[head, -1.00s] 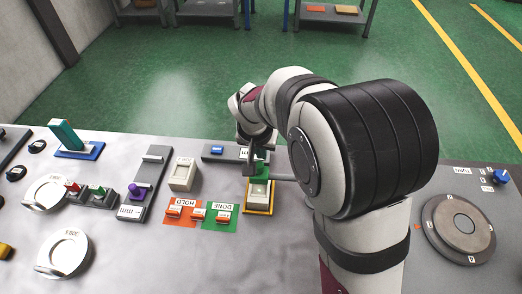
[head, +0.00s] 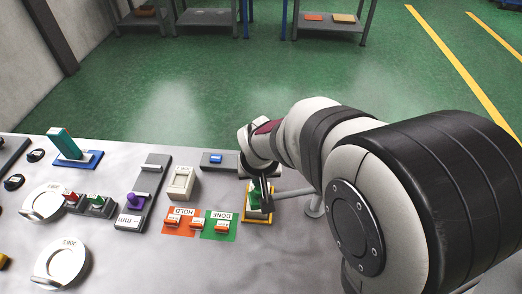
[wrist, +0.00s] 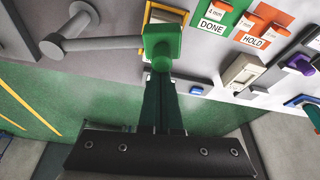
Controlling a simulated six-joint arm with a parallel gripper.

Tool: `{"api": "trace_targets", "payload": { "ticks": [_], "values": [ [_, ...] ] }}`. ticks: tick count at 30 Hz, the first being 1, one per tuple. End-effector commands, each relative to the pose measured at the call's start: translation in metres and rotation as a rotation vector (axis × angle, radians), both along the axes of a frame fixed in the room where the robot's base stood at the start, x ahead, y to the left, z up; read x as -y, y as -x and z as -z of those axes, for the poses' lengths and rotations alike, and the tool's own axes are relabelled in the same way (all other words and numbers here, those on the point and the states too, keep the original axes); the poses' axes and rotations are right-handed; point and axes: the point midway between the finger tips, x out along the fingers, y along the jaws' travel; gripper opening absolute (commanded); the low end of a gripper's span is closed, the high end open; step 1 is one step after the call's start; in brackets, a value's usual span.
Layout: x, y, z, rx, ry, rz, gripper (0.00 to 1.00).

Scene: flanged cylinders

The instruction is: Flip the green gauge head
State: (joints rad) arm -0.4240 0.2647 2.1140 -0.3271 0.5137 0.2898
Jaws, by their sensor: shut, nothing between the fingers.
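The green gauge head (wrist: 162,42) sits at the end of a grey rod (wrist: 108,43) that runs to a grey post (wrist: 72,28) in the wrist view. In the head view the green head (head: 255,199) is over the yellow-edged base (head: 258,219), partly hidden by my fingers. My gripper (wrist: 163,76) is shut and empty, its fingertips close to the head's near side; I cannot tell whether they touch. It also shows in the head view (head: 265,196), beside the head. What is under the head is mostly hidden.
Orange HOLD (head: 185,220) and green DONE (head: 221,231) panels with small orange switches lie left of the base. A beige rocker block (head: 181,183) and a purple-knobbed slider (head: 136,200) stand further left. Bare grey table shows in front.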

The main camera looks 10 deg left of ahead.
Motion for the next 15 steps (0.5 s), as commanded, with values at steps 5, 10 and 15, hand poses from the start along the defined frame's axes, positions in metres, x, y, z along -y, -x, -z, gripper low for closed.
{"api": "trace_targets", "payload": {
  "ticks": [5,10,15],
  "values": [
    [0.009,0.026,0.000,0.000,-0.001,-0.159,0.00],
    [0.019,0.047,0.000,0.000,-0.002,-0.310,0.00],
    [0.031,0.065,0.000,0.000,-0.002,-0.442,0.00]
  ]
}}
